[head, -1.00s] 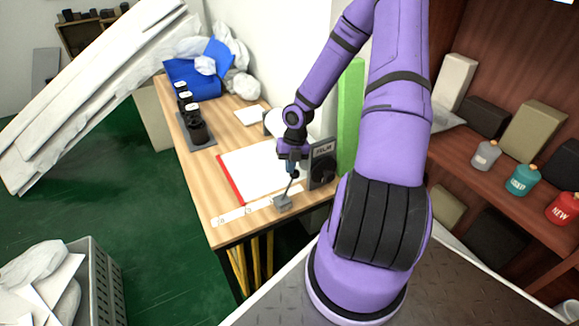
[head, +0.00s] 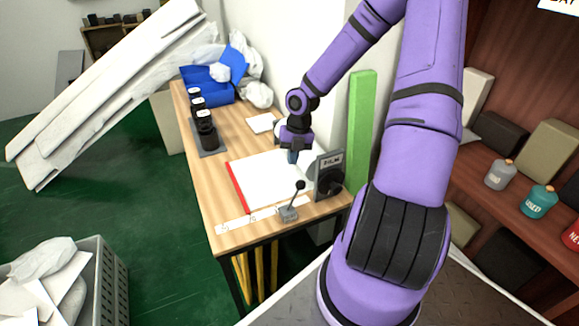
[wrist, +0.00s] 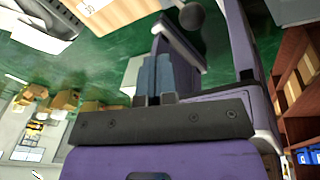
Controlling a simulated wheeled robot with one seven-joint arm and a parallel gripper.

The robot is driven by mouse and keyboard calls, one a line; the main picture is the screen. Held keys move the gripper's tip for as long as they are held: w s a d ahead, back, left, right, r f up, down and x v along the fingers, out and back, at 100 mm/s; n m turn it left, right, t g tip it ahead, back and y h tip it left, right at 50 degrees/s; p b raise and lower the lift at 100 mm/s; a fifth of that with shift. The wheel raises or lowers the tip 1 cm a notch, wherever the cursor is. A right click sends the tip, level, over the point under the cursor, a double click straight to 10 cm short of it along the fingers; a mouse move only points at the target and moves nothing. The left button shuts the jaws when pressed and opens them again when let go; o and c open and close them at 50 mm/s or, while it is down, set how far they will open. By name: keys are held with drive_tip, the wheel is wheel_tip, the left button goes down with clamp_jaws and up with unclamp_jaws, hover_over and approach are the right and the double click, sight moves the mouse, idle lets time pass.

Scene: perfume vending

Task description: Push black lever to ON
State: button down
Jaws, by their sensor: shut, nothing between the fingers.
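The black lever (head: 295,198) has a round black knob and a small grey base (head: 288,213) at the table's front edge. It leans up and to the right in the head view. My gripper (head: 292,158) points down above the white sheet, behind the lever and apart from it in the picture. In the wrist view the blue-grey fingers (wrist: 155,76) are together and empty. The dark round knob (wrist: 191,17) shows beyond them at the top. A white label strip (head: 246,221) lies left of the lever base; its lettering is too small to read.
A dark box with a round dial (head: 328,178) stands right of the lever, close to my gripper. A green post (head: 361,120) is behind it. A red-edged white sheet (head: 262,178) lies on the wooden table (head: 199,138). Black bottles (head: 207,130) stand farther left.

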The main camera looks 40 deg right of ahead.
drive_tip(key=shift+d+v, duration=0.2)
drive_tip(key=shift+v, duration=0.9)
drive_tip(key=shift+d+v, duration=0.2)
drive_tip(key=shift+v, duration=0.9)
drive_tip(key=shift+s+f, duration=0.1)
drive_tip(key=s+a+r+m+h, duration=0.3)
drive_tip(key=a+r+m, duration=0.2)
drive_tip(key=r+m, duration=0.4)
drive_tip(key=s+a+r+m+h, duration=0.4)
drive_tip(key=r+m, duration=0.4)
drive_tip(key=r, duration=0.4)
drive_tip(key=s+a+r+m+t+y, duration=0.4)
drive_tip(key=s+a+r+m+t, duration=0.1)
drive_tip(key=s+a+r+m, duration=0.4)
drive_tip(key=s+r+m, duration=0.2)
drive_tip(key=s+m, duration=0.1)
drive_tip(key=s, duration=0.1)
drive_tip(key=shift+a+r+t, duration=0.15)
drive_tip(key=shift+a+t, duration=0.15)
